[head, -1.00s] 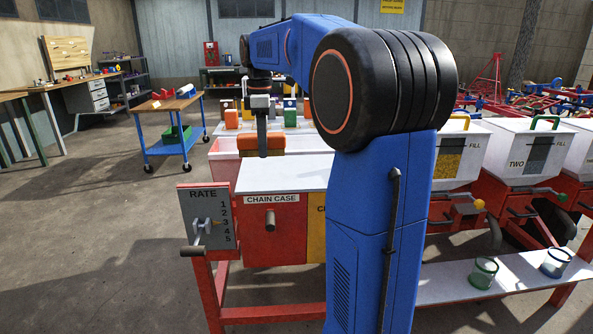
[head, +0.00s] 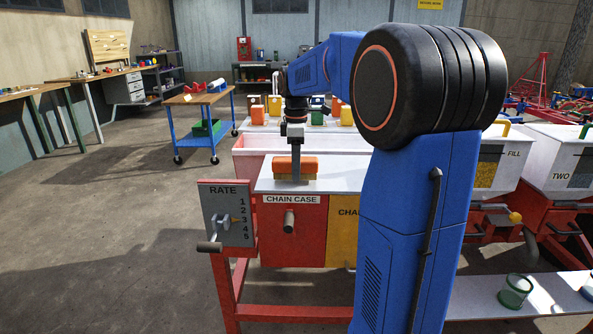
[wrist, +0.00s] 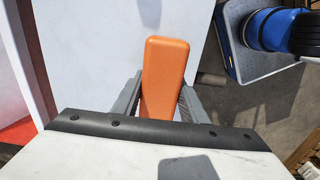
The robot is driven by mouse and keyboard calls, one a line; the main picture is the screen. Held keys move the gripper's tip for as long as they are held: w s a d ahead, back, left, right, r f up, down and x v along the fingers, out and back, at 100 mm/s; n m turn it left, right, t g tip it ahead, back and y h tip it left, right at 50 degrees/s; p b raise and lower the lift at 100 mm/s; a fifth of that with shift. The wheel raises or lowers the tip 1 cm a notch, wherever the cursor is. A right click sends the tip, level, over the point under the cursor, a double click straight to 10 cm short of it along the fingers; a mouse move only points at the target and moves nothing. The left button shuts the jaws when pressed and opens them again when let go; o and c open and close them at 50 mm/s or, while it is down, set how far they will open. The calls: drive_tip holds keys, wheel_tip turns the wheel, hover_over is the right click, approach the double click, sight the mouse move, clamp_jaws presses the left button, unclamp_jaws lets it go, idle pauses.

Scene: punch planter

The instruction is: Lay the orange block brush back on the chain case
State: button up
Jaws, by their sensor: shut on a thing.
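The orange block brush (head: 311,166) is at the white top of the chain case (head: 262,182) in the head view, with a pale bristle strip along its lower edge. It looks level. Whether the bristles touch the top or hang just above it I cannot tell. My gripper (head: 295,178) points down and is shut on the brush. In the wrist view the brush (wrist: 165,75) lies between the two grey fingers of my gripper (wrist: 161,98), over a white surface. The brush's underside is hidden there.
The rate plate with its crank (head: 227,215) stands at the front left of the case. A white trough (head: 245,150) lies behind, with several coloured cartons (head: 258,114) beyond it. A blue cart (head: 195,125) stands at the back left. The case top right of the brush is bare.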

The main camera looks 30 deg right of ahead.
drive_tip(key=shift+f, duration=0.45)
drive_tip(key=shift+f, duration=0.1)
drive_tip(key=o, duration=0.9)
drive_tip(key=shift+o, duration=0.2)
wheel_tip(320, 180, up, 12)
drive_tip(key=shift+r, duration=0.15)
drive_tip(key=s+a+f+m+t, duration=0.1)
drive_tip(key=s+a+f+m, duration=0.2)
drive_tip(key=s, duration=0.7)
drive_tip(key=s+a+f+m+t, duration=0.2)
drive_tip(key=s+a+f+m, duration=0.2)
drive_tip(key=s+a+f, duration=0.3)
drive_tip(key=s+a+f+m+t, duration=0.1)
drive_tip(key=s+a+f+m, duration=0.3)
drive_tip(key=s+f, duration=0.7)
drive_tip(key=shift+s+a+t, duration=0.4)
drive_tip(key=shift+s+a, duration=0.65)
